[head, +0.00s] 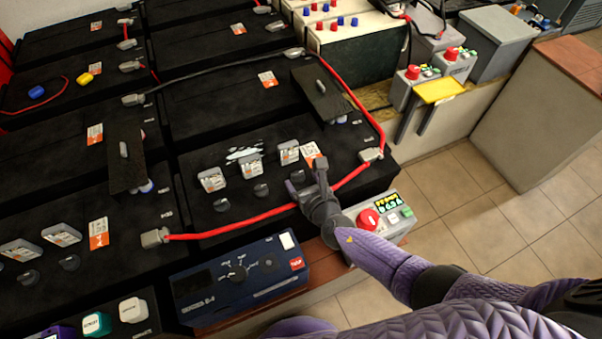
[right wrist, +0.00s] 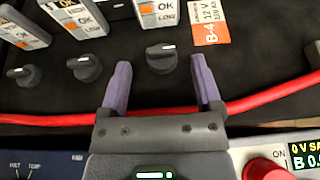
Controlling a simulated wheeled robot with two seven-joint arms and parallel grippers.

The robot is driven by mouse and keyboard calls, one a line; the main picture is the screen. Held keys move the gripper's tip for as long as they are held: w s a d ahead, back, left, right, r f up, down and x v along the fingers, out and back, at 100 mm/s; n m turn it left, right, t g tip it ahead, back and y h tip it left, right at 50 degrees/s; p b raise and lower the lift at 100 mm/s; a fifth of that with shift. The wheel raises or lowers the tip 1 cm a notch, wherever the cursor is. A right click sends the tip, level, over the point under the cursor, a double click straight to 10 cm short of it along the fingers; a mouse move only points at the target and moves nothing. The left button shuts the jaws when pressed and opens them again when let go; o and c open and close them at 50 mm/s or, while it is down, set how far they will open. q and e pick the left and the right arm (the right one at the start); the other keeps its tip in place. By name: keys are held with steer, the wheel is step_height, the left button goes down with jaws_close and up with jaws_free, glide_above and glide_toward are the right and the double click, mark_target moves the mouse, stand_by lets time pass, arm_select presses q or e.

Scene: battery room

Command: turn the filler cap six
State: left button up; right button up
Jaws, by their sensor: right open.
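Black filler caps stand in a row on the battery top in front of me: one at left (head: 221,205), one in the middle (head: 260,190), and a right one seen in the right wrist view (right wrist: 160,58). I cannot read a number six on any of them. My right gripper (head: 307,180) is open and empty; in the right wrist view its two purple fingers (right wrist: 160,72) appear on either side of the right cap, with gaps. Whether they are down at cap height I cannot tell. In the head view the gripper hides that cap. My left gripper is not in view.
A red cable (head: 230,228) crosses the battery beneath my right gripper. Grey testers marked OK (head: 250,165) stand behind the caps. A blue device (head: 240,275) and a control box with a red button (head: 368,219) sit in front. Floor is free at right.

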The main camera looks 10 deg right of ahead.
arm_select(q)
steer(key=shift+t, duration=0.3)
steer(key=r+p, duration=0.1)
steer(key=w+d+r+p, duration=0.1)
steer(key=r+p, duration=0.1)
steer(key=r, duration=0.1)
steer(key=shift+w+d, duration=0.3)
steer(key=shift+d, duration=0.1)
arm_select(e)
steer(key=v, duration=0.8)
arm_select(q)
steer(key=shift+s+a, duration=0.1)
